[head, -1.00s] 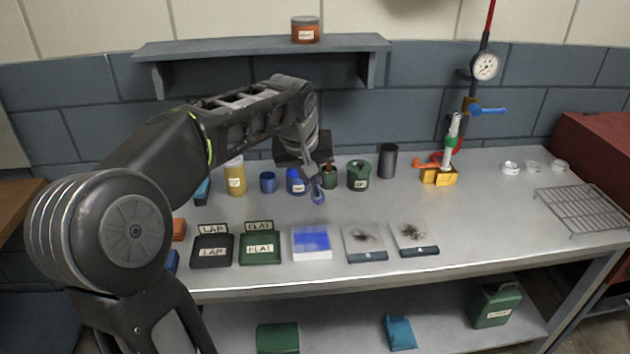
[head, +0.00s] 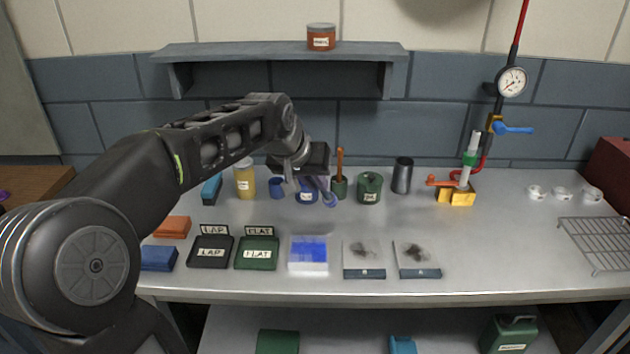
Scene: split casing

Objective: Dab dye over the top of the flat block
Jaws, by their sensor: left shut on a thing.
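A low pale block (head: 294,267) with a patchy blue coat over much of its top lies near the front of the bench; I take it for the flat block. My left gripper (head: 308,184) is at the back of the bench, beside and partly over a small labelled blue pot (head: 306,198). It is shut on a thin tool with a blue-grey rounded end (head: 328,196), which shows just right of the pot. Whether the end touches anything, I cannot tell. My right gripper is not in view.
A black LAP tray (head: 210,264) and a green FLAT tray (head: 257,265) stand left of the block. Two dark-smudged plates (head: 363,273) (head: 419,272) lie right of it. The bench's right middle is clear.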

